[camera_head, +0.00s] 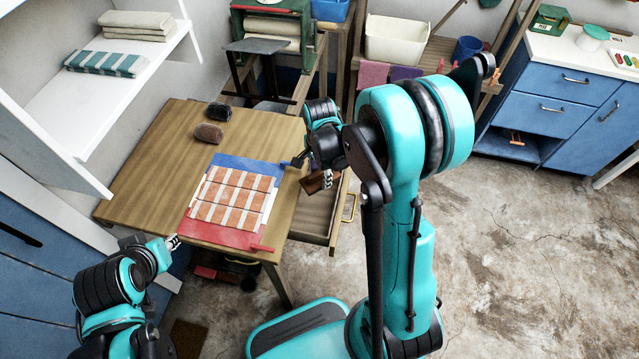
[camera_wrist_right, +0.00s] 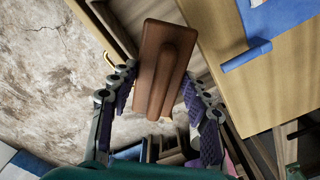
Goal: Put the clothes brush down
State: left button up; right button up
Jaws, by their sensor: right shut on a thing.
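The clothes brush (camera_wrist_right: 160,70) is a brown wooden block with a raised rounded handle. My right gripper (camera_wrist_right: 162,108) is shut on it, with a finger at each side of the handle. In the head view the brush (camera_head: 317,183) shows small and partly hidden by my right gripper (camera_head: 326,176), at the right edge of the wooden table (camera_head: 150,185), above the open drawer (camera_head: 318,212). Whether it touches anything below is unclear. My left gripper (camera_head: 174,242) is by the table's front left edge; its jaws are too small to read.
An orange-and-white checked cloth (camera_head: 230,196) lies on the table over blue and red pieces. Two dark rounded objects (camera_head: 208,134) lie behind it. The table's left part is bare. A white shelf (camera_head: 85,95) with folded cloths overhangs at the left.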

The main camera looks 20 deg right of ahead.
aim_at(319, 182)
notch_tip(319, 182, down, 4)
jog(key=shift+f+b, duration=0.1)
jog(key=shift+b, duration=0.75)
